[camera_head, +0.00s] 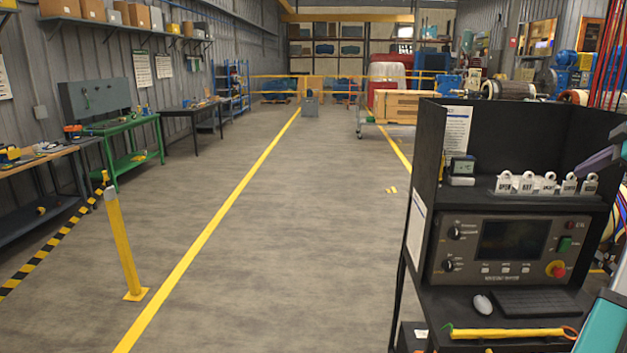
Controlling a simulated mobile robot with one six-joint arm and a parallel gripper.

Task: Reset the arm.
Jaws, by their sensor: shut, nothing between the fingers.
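My gripper (598,160) shows only in part at the right edge of the head view. Its dark purple-grey fingers point left, in front of the right side of the black console cabinet (428,150). It is shut with nothing between its fingers. The rest of it is cut off by the frame. A teal and white link of my arm (606,325) rises at the bottom right corner.
The cabinet holds white labelled tags (546,184), a control panel (448,272), a mouse (482,303), a keyboard (535,303) and a yellow-handled tool (508,333). A yellow post (123,245) stands left. The floor (290,220) between is clear.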

